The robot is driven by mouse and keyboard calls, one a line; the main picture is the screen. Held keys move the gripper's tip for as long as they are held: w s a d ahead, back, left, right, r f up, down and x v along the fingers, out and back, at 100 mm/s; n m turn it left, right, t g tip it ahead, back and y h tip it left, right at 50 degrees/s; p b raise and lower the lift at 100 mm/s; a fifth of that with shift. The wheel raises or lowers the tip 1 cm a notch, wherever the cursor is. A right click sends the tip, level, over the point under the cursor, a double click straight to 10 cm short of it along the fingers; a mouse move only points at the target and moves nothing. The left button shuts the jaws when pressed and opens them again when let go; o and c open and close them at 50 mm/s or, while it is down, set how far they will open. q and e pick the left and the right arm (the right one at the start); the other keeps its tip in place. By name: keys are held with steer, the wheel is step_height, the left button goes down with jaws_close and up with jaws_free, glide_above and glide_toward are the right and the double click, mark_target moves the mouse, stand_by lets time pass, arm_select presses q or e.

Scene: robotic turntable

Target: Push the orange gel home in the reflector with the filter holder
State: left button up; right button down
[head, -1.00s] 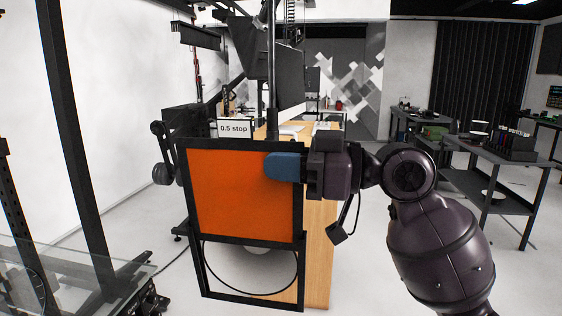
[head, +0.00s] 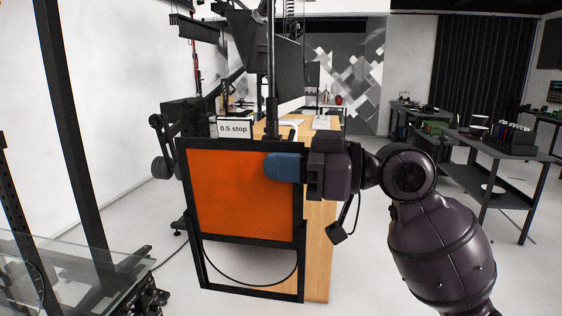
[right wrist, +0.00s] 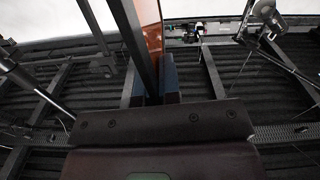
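The orange gel (head: 235,195) fills a black-framed filter holder (head: 270,238) in the middle of the head view. It also shows edge-on as an orange strip in the right wrist view (right wrist: 153,30). Below it hangs an open black frame with a thin round ring, apparently the reflector (head: 250,294); the gel hides the ring's top. My right gripper (head: 282,167) has its blue fingers at the holder's right edge. In the right wrist view its fingers (right wrist: 154,88) lie on both sides of the holder's edge, shut on it. My left gripper is not in view.
A wooden table (head: 318,240) stands behind the holder. A "0.5 stop" sign (head: 234,129) shows just above it. A glass-topped stand (head: 95,268) is at lower left. A dark workbench (head: 500,148) is at right. The floor between is clear.

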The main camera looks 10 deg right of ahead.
mark_target(283, 225)
steer(key=shift+w+f+b, duration=0.1)
steer(key=shift+f+b, duration=0.3)
steer(key=shift+f, duration=0.85)
steer(key=shift+w+f+b, duration=0.1)
steer(key=shift+f+b, duration=0.55)
steer(key=shift+f, duration=0.5)
steer(key=shift+w+d+f+b, duration=0.1)
steer(key=shift+w+f+b, duration=0.1)
steer(key=shift+f+b, duration=1.1)
steer(key=c, duration=1.2)
jaws_free()
steer(key=shift+f+p, duration=0.15)
steer(key=shift+p, duration=0.15)
steer(key=shift+c, duration=0.2)
